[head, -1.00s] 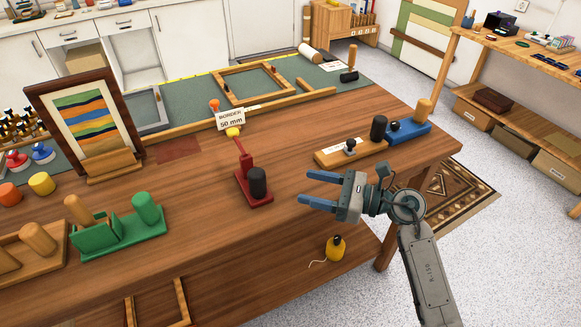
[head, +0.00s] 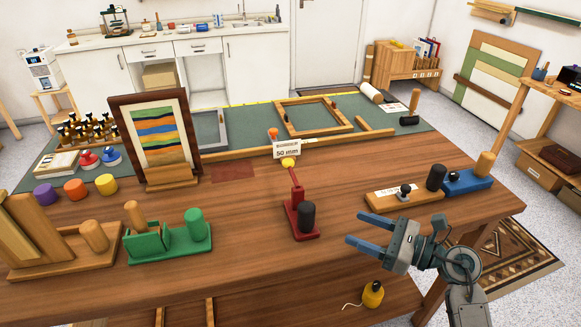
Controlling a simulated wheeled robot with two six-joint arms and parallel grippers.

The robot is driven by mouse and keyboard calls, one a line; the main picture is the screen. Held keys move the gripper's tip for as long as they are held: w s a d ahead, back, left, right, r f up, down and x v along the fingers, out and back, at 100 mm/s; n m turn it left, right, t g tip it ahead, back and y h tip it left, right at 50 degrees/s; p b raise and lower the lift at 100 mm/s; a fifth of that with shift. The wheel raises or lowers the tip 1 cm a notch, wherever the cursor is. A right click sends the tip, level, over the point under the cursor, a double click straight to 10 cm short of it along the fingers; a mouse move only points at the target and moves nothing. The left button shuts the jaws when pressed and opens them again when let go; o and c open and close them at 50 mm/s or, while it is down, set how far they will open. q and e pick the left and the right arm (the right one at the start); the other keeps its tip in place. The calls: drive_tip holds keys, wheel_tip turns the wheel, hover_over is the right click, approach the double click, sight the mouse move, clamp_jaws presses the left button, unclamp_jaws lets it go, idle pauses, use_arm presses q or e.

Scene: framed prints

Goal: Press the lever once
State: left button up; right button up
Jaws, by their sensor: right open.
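A dark red device stands on the wooden table. Its lever (head: 294,178) slants up and back from the base (head: 304,234) and ends in a yellow knob (head: 288,162). A black cylinder (head: 307,216) stands at the front of the base. My right gripper (head: 356,229) is open and empty, to the right of the device and apart from it, its blue fingers pointing left toward it. My left gripper is not in view.
A sign (head: 287,149) stands behind the knob. A green fixture (head: 172,243) is at left and a framed striped print (head: 155,128) behind it. A wooden block with a black knob (head: 405,188) and a blue fixture (head: 467,183) are at right. The wood around the device is clear.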

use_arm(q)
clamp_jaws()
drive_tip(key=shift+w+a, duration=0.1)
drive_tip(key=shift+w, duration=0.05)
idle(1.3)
